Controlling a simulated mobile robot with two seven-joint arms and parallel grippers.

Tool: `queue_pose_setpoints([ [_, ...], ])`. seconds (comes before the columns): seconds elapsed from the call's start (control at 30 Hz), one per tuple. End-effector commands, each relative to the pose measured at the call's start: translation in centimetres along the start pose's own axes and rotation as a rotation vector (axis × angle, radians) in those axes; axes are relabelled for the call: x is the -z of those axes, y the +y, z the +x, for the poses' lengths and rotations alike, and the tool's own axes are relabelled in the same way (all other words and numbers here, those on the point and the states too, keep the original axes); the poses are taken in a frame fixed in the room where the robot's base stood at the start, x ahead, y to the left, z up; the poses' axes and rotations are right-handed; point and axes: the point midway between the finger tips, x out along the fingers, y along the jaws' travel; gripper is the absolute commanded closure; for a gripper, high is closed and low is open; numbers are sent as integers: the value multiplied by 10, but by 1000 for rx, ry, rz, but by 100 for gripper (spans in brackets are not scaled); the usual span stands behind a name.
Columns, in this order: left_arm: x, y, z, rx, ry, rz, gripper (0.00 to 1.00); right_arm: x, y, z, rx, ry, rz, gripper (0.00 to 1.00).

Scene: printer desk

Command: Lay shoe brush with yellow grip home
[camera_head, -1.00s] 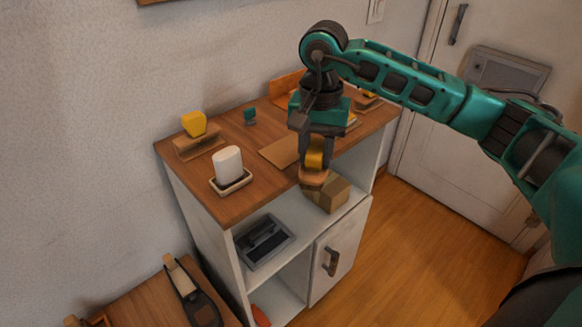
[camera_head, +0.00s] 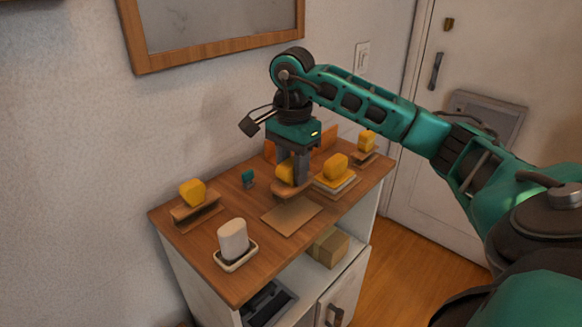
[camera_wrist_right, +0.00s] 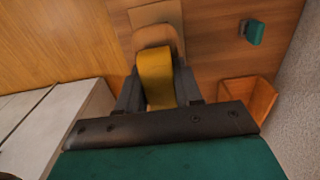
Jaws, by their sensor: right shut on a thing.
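My right gripper (camera_head: 292,178) is shut on a shoe brush with a yellow grip (camera_head: 284,173) and a brown wooden body. It holds the brush over the cabinet top, near a flat brown card (camera_head: 291,215). I cannot tell whether the brush touches the surface. In the right wrist view the yellow grip (camera_wrist_right: 156,78) sits between the fingers, with the card (camera_wrist_right: 156,13) partly seen beyond it. Similar yellow-gripped pieces stand on a wooden rest at left (camera_head: 192,192), on a small stack (camera_head: 336,166) and at the far right (camera_head: 367,141). My left gripper is out of view.
A white rounded block (camera_head: 233,238) sits in a dish at the front left. A small teal item (camera_head: 248,179) stands near the wall. An orange-brown holder (camera_wrist_right: 250,98) is at the back. A cardboard box (camera_head: 328,247) is on the shelf below.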

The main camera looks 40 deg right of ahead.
Motion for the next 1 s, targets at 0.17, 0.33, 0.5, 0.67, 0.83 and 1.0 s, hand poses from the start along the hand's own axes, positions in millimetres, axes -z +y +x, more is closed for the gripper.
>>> queue_pose_setpoints([
  [0.17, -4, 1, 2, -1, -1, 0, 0, 0, 0, 6, 0, 0, 0, 100],
  [0.33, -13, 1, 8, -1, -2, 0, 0, 0, 0, 21, 0, 1, -1, 100],
  [0.5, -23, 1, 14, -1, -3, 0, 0, 0, 0, 37, 0, 1, 0, 100],
  [0.67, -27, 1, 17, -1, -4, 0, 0, 0, 0, 44, 1, 0, -1, 100],
  [0.83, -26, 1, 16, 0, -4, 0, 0, 0, 0, 44, 1, 0, -1, 100],
  [1.0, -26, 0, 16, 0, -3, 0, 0, 0, 0, 44, 1, 0, -1, 100],
])
